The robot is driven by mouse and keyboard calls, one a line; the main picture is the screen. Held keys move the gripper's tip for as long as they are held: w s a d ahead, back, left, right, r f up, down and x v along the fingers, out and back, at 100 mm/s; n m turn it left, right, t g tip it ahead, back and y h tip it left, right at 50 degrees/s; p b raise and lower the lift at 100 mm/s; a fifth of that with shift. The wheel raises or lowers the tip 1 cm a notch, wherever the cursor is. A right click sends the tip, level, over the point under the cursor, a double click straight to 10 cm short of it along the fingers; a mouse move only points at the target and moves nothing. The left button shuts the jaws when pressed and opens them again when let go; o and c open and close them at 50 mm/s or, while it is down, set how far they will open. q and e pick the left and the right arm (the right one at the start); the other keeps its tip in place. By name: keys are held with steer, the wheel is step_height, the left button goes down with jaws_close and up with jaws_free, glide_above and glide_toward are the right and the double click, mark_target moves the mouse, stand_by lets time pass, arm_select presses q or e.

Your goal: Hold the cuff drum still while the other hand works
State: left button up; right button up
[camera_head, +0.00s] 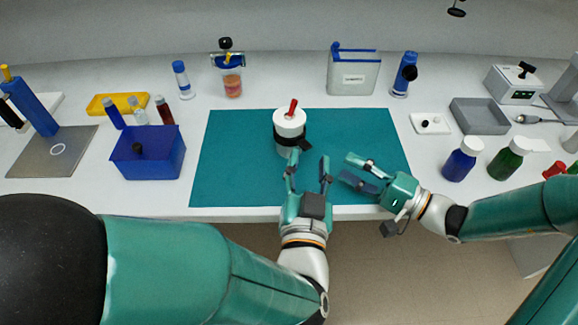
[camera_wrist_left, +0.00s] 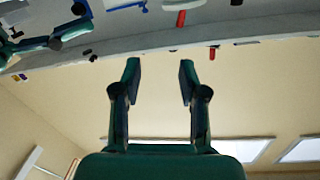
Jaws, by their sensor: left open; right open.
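The cuff drum (camera_head: 287,128) is a white upright cylinder with a black band around it and a red handle on top. It stands on the teal mat (camera_head: 235,160) in the head view. My left gripper (camera_head: 309,160) is open and empty just in front of the drum. Its left finger overlaps the drum's lower edge in the picture; I cannot tell if they touch. The left wrist view shows its parted fingers (camera_wrist_left: 160,70) with nothing between them. My right gripper (camera_head: 347,168) is open and empty, right of the left gripper, its fingers pointing left, apart from the drum.
A blue bin (camera_head: 165,165) stands left of the mat. A blue bottle (camera_head: 461,160), a green bottle (camera_head: 508,158) and a grey tray (camera_head: 480,117) stand to the right. A grey container (camera_head: 353,77) is behind. The mat around the drum is clear.

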mark_target(293, 108)
arm_select(q)
steer(key=shift+y, duration=0.9)
steer(key=w, duration=0.5)
steer(key=w+a, duration=0.1)
steer(key=w, duration=0.5)
steer(key=w+a, duration=0.1)
steer(key=w, duration=0.5)
steer(key=shift+f, duration=0.3)
jaws_close()
